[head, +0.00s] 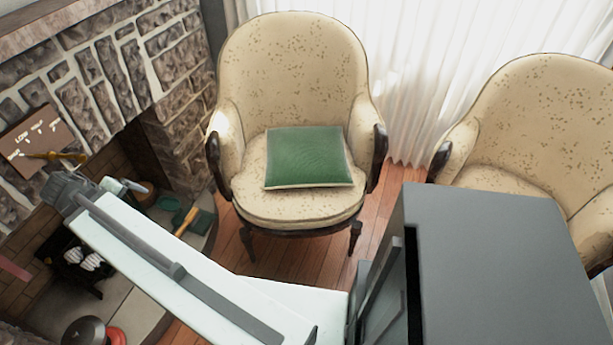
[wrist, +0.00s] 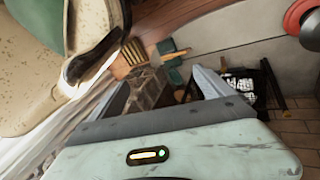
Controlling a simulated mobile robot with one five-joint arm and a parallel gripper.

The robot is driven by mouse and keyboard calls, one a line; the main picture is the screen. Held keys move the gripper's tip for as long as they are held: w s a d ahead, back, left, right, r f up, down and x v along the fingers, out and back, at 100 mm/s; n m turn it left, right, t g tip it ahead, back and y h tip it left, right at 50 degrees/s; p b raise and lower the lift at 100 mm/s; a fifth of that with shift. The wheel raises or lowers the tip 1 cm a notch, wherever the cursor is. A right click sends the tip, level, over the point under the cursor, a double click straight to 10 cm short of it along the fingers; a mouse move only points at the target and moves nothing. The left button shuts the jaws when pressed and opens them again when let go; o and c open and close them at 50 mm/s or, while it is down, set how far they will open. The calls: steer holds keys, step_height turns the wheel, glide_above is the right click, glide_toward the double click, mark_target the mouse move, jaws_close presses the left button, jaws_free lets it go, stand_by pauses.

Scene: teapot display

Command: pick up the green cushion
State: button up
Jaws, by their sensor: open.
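The green cushion (head: 308,157) lies on the seat of a cream, speckled armchair (head: 293,60) in the head view. It is a flat square with a pale edge, in full view and untouched. In the wrist view my gripper (wrist: 162,88) is open, its two grey fingers apart with nothing between them. It points toward the fireplace floor, away from the cushion. In the head view my arm reaches to the left, in front of the chair.
A stone fireplace (head: 120,60) stands at the left. A yellow-handled brush (head: 187,220) and green items lie on its hearth. A red round object (wrist: 303,25) shows at the wrist view's upper right. A second armchair (head: 535,110) stands at the right. White curtains (head: 425,70) hang behind.

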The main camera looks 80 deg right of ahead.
steer(key=s+d+f+m+g+h+b, duration=0.1)
steer(key=s+d+f+m+h+b, duration=0.1)
steer(key=s+d+f+b, duration=0.65)
steer(key=s+d+f+m+g+h+b, duration=0.1)
steer(key=s+d+f+g+h+b, duration=0.3)
steer(key=d, duration=0.8)
steer(key=m+g+b, duration=0.2)
steer(key=b, duration=1)
glide_toward(269, 160)
steer(key=shift+s+d+f+h, duration=0.3)
steer(key=shift+s+d+f, duration=0.65)
steer(key=shift+f, duration=0.25)
steer(key=shift+s+d+r, duration=0.2)
steer(key=shift+s+d, duration=0.05)
steer(key=shift+s, duration=0.05)
steer(key=x, duration=0.2)
steer(key=b+x, duration=0.1)
steer(key=x, duration=0.2)
steer(key=b+x, duration=0.1)
steer(key=x, duration=0.1)
steer(key=shift+w+d+f, duration=0.1)
steer(key=shift+w+d, duration=0.05)
steer(key=shift+d, duration=0.35)
steer(key=c, duration=1.6)
steer(key=shift+c, duration=0.2)
